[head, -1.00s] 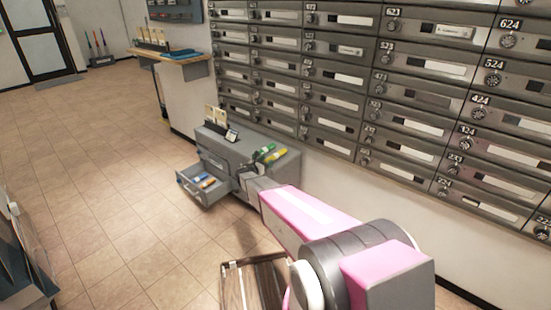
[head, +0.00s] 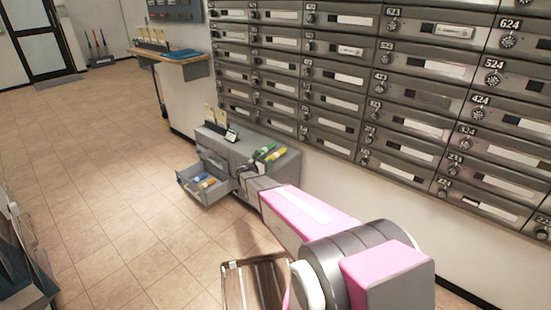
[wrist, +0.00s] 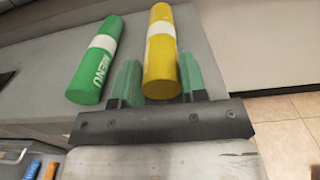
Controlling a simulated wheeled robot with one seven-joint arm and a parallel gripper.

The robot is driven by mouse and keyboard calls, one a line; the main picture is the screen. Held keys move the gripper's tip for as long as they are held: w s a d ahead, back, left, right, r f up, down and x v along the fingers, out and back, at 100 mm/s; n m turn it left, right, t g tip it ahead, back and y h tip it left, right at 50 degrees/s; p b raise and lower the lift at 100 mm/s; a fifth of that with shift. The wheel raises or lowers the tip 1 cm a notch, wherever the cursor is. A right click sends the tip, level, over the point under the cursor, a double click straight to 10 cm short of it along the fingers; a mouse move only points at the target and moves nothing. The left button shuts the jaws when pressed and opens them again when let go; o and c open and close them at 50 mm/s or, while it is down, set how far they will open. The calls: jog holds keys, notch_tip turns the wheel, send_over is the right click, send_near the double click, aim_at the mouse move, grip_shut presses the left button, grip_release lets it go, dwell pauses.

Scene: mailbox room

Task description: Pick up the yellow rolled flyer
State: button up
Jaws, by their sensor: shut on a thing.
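The yellow rolled flyer (wrist: 161,50), with a white band, lies on the grey cabinet top between my gripper's green fingers (wrist: 160,82). My gripper is shut on its near end. In the head view the yellow flyer (head: 275,155) shows small on the cabinet, just past my gripper (head: 260,165). I cannot tell from these views whether it is lifted off the top. A green rolled flyer (wrist: 98,58) with a white band marked MENU lies to the left of it, apart from my fingers.
The grey cabinet (head: 285,177) stands against the mailbox wall (head: 340,75). Its open drawer (head: 207,196) holds blue and orange items. A small card holder (head: 212,117) stands at the cabinet's back left. Open tiled floor (head: 100,180) lies to the left.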

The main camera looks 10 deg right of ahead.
jog(key=shift+r, duration=1.85)
jog(key=v, duration=0.8)
